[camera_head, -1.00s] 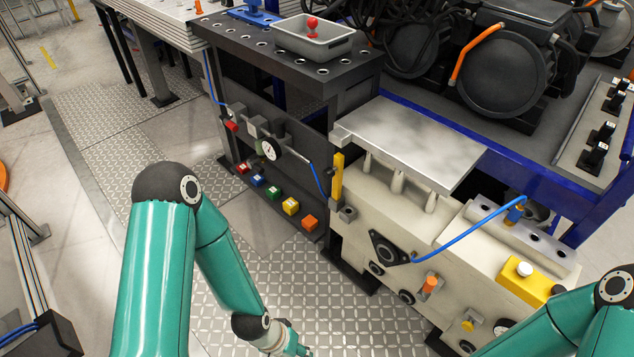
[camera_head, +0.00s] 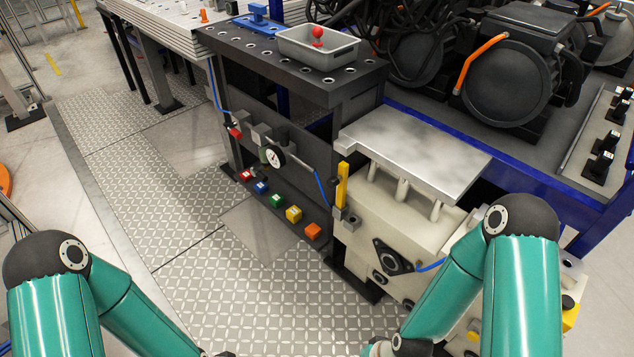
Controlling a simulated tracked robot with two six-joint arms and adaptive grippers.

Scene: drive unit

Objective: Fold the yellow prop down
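The yellow prop (camera_head: 342,184) is a short narrow bar. It stands upright at the left end of the cream machine housing (camera_head: 362,236), close to the corner of the grey metal plate (camera_head: 415,155). The plate sits raised above the housing on short pale posts. The prop's foot is by a small grey block (camera_head: 350,221). Neither gripper touches the prop. My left arm reaches down to the bottom edge at the left, and its gripper is out of the frame. My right arm bends down in front of the housing, and its fingers are cut off by the bottom edge.
A dark bench (camera_head: 300,82) behind the prop carries a grey bin (camera_head: 318,50) with a red-knobbed item. A pressure gauge (camera_head: 274,156) and coloured blocks sit on its front. A blue hose (camera_head: 320,188) runs near the prop. The patterned floor (camera_head: 250,290) is clear.

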